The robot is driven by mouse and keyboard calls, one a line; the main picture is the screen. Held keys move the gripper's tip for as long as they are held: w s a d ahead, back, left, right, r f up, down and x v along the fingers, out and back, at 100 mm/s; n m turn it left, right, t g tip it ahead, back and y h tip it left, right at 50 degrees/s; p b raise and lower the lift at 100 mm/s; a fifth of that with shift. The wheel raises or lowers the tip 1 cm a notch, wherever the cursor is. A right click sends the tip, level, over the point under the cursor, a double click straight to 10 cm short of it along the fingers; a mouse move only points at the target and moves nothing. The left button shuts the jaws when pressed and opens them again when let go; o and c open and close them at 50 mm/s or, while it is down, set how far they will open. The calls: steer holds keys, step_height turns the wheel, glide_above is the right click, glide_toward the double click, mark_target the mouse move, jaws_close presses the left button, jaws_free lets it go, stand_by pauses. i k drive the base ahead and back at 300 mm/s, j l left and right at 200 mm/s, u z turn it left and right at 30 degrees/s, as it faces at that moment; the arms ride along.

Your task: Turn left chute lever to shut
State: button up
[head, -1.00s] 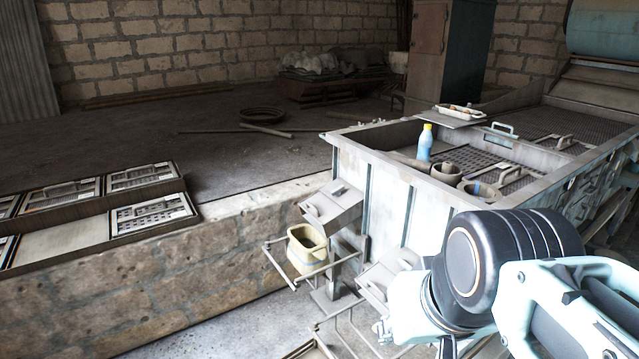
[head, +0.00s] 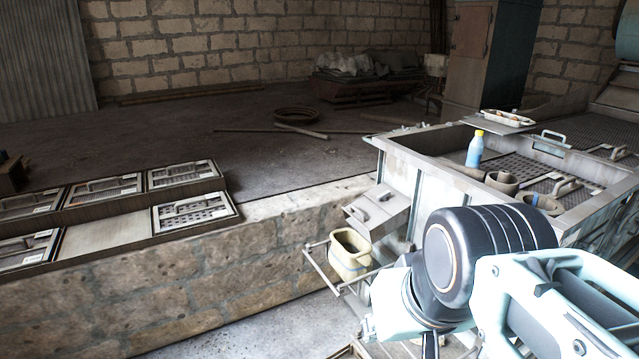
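The left chute (head: 366,222) is a sloping grey metal box on the near end of the pale blue-grey machine. A small dark handle-like part (head: 384,196) shows on its top; I cannot tell whether it is the lever or how it is turned. A cream bucket (head: 351,262) hangs in a wire holder below the chute. My arm covers the area right of the chute. My gripper's fingers are not visible; the arm runs out of the bottom edge, to the right of the bucket.
The machine's trough (head: 430,158) holds a blue bottle with a yellow cap (head: 475,149) and round cups (head: 501,183). A low stone wall (head: 200,290) runs to the left, with framed screens (head: 195,212) on top. Pale floor (head: 255,335) below the wall is clear.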

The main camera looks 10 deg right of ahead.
mark_target(382, 197)
steer(key=i+j+u, duration=0.45)
steer(key=j+u, duration=0.15)
steer(key=i+j+u, duration=0.3)
steer(key=i, duration=0.15)
steer(key=i+j+u, duration=0.1)
steer(key=i+u, duration=0.2)
steer(key=i, duration=0.15)
steer(key=i+z, duration=0.35)
steer(key=i, duration=0.15)
steer(key=i+j+z, duration=0.15)
steer(key=i+z, duration=0.2)
steer(key=i, duration=0.1)
